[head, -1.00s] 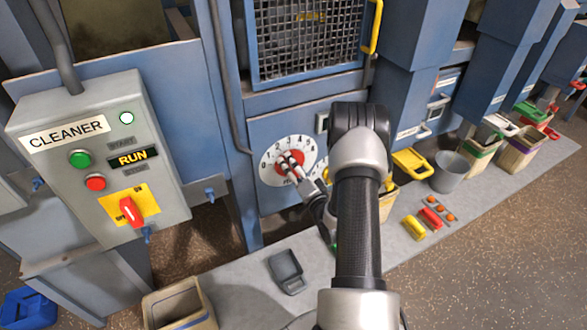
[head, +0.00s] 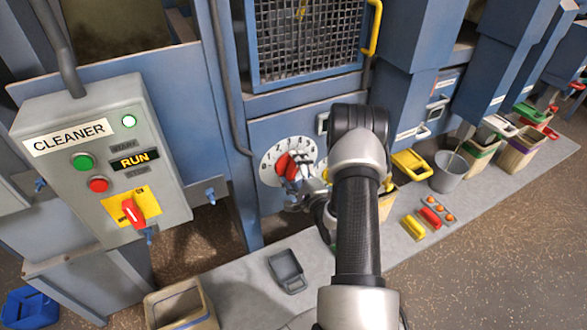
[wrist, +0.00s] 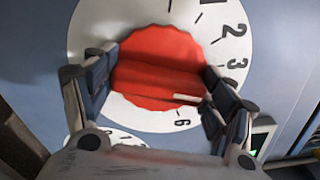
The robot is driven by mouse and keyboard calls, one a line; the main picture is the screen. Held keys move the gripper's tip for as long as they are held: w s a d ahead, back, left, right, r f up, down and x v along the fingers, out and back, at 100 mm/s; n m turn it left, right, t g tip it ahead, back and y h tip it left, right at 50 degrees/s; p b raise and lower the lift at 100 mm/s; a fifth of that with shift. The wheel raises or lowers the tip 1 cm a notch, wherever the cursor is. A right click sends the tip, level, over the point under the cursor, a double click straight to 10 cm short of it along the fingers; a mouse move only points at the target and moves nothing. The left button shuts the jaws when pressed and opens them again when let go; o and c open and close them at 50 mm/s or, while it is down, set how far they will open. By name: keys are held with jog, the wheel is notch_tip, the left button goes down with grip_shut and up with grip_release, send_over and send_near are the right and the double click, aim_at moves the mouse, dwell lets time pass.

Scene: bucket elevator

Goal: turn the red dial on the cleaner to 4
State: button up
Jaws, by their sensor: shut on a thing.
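The red dial (head: 285,165) sits on a round white numbered plate (head: 269,152) on the blue machine front. In the wrist view my gripper (wrist: 160,75) is shut on the dial's raised red grip (wrist: 160,62), with one finger on each side. A short white mark on the red dial points right, toward the right finger. The numbers 2, 3 and 6 show on the plate (wrist: 215,15); the finger hides those between 3 and 6, so I cannot tell the exact setting. The cleaner control box (head: 85,170) reads RUN.
The control box carries green and red buttons and a red-on-yellow switch (head: 134,213). A mesh window (head: 310,45) with a yellow handle is above the dial. A second white dial (wrist: 110,138) lies below. Bins and a grey bucket (head: 449,172) stand at right.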

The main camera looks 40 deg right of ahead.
jog(key=shift+w+r+m, duration=0.25)
jog(key=shift+r+m, duration=0.1)
jog(key=shift+m, duration=0.05)
jog(key=o, duration=0.6)
jog(key=shift+c, duration=0.2)
jog(key=shift+o, duration=1.4)
jog(key=shift+w+f, duration=0.1)
jog(key=shift+o, duration=1)
jog(key=shift+f, duration=0.15)
jog(key=shift+s, duration=0.2)
jog(key=v, duration=1.1)
jog(key=shift+s, duration=0.4)
